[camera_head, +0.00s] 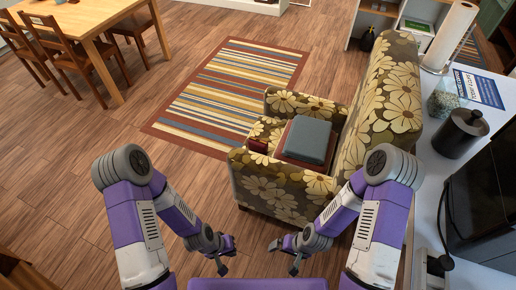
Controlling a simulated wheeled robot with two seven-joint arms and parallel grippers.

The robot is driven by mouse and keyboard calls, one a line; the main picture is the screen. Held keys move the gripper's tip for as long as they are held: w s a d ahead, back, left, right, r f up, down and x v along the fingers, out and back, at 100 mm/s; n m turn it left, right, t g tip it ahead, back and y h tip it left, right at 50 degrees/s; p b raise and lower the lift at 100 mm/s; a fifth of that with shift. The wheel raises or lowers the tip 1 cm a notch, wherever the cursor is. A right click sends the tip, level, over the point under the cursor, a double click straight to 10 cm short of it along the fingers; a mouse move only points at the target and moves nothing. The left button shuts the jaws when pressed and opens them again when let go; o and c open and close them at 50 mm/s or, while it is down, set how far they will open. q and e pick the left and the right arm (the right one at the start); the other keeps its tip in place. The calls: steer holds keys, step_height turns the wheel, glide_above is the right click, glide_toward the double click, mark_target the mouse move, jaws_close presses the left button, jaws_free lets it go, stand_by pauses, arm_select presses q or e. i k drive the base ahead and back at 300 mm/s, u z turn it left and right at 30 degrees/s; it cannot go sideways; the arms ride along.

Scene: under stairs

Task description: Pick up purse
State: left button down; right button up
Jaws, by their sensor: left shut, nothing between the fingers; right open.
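A small dark red item (258,146), which may be the purse, sits at the near left part of the flowered armchair (268,190), by its armrest. It is too small to make out clearly. A grey-blue cushion-like block (308,139) lies on a reddish-brown piece on the seat. My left gripper (227,257) is shut and empty, low in front of my body, left of the armchair's near side. My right gripper (283,257) is open and empty, just below the armchair in the picture. Neither gripper touches the red item.
A striped rug (225,95) lies on the wood floor behind the armchair. A wooden table (80,22) with chairs stands at the far left. A white counter (440,180) with a dark canister (460,133) and a paper towel roll (450,35) runs along the right. The left floor is clear.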

mark_target(259, 146)
steer(key=u, duration=1.35)
steer(key=i, duration=3.5)
steer(key=z, duration=2.35)
steer(key=i, duration=1.6)
steer(key=z, duration=1.7)
